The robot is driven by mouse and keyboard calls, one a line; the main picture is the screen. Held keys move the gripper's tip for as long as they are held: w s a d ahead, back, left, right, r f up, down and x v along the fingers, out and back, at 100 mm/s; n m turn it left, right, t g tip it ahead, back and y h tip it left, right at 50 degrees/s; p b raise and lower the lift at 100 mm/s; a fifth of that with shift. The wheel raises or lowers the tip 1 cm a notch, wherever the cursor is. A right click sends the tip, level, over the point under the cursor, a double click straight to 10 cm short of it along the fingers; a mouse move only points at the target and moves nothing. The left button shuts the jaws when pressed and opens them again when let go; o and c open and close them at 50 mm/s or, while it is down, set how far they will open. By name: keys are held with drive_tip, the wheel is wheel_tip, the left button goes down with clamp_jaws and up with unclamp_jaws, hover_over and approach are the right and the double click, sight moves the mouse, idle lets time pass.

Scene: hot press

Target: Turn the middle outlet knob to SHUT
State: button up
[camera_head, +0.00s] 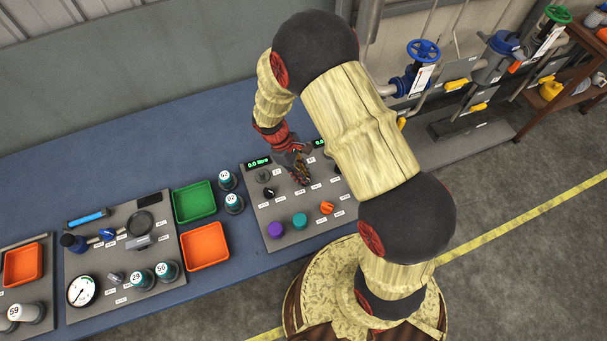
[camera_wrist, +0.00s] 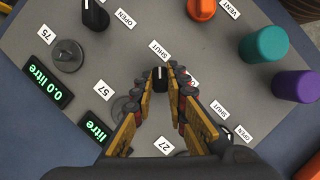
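The grey control panel (camera_head: 255,213) carries a row of three black outlet knobs. The middle outlet knob (camera_wrist: 160,78) has a white pointer mark, upright in the wrist view, near a SHUT label (camera_wrist: 160,50). My gripper (camera_wrist: 161,82) has its two fingers close together on either side of this knob and looks shut on it. In the head view my gripper (camera_head: 304,178) is low over the panel and hides the middle knob. One neighbouring knob (camera_wrist: 95,13) is at the upper left of the wrist view. The other (camera_wrist: 230,131) is partly hidden behind my right finger.
Orange (camera_wrist: 201,9), teal (camera_wrist: 263,46) and purple (camera_wrist: 294,86) knobs stand along the panel's near side. Green digital displays (camera_wrist: 47,87) are along the far side. Green (camera_head: 195,202) and orange (camera_head: 205,246) trays lie to the left on the blue bench (camera_head: 130,161).

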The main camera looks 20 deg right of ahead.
drive_tip(key=o, duration=0.4)
drive_tip(key=v, duration=1.2)
drive_tip(key=shift+w, duration=0.1)
idle(0.4)
